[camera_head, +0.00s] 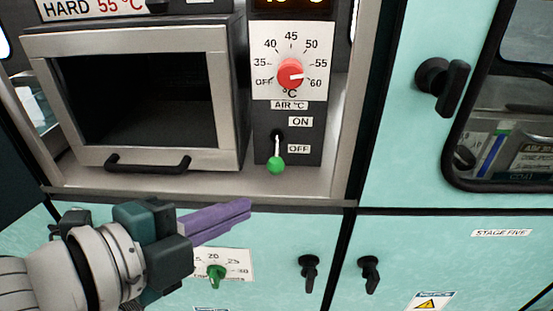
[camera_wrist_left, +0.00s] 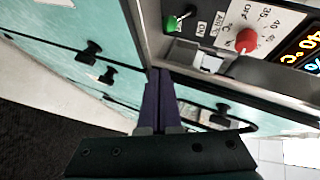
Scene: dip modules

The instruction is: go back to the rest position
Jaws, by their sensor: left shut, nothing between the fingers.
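My left gripper (camera_head: 246,208) reaches in from the lower left in the head view. Its purple fingers are shut together with nothing between them. They are in front of the teal lower panel (camera_head: 453,264), below the steel ledge of the recess. In the left wrist view the closed fingers (camera_wrist_left: 160,76) point toward the machine front. The green-tipped lever (camera_head: 275,164) hangs down beside the OFF label, above and apart from the fingers. It also shows in the left wrist view (camera_wrist_left: 172,24). My right gripper is in neither view.
A steel-framed oven door (camera_head: 228,95) with a black handle (camera_head: 148,163) stands left of the red dial (camera_head: 290,74). A green dial (camera_head: 216,272) is just below my left fingers. Black latches (camera_head: 309,268) and a window handle (camera_head: 443,82) jut out to the right.

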